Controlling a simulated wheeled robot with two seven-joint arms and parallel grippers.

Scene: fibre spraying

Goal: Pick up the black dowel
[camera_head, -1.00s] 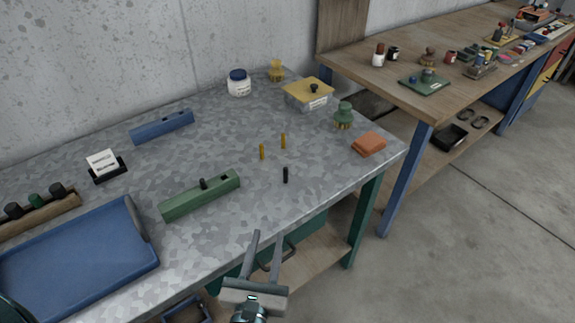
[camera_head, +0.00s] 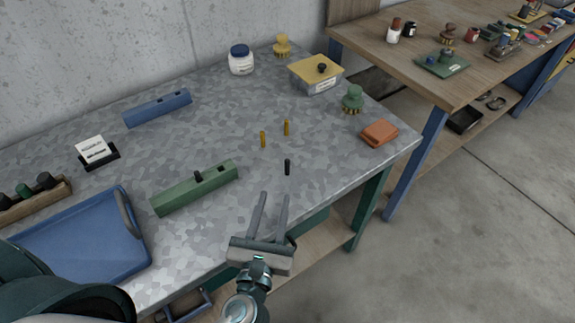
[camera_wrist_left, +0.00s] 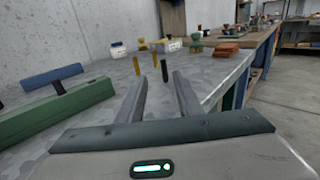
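The black dowel (camera_head: 287,167) stands upright on the grey metal table (camera_head: 330,150), near its front edge. It also shows in the left wrist view (camera_wrist_left: 165,71), just beyond and between the fingers. My left gripper (camera_head: 274,194) is open and empty, short of the dowel, with its fingers pointing toward it. Two yellow dowels (camera_head: 263,139) (camera_head: 286,127) stand upright behind the black one. A second black peg (camera_head: 198,176) stands in the green block (camera_head: 195,187) to the left. My right gripper is not in view.
A blue block (camera_head: 157,107), a blue tray (camera_head: 75,245) and a card holder (camera_head: 97,152) are on the left. A yellow-lidded box (camera_head: 316,74), a green brush (camera_head: 352,98) and orange pads (camera_head: 379,133) stand at right. The table around the black dowel is clear.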

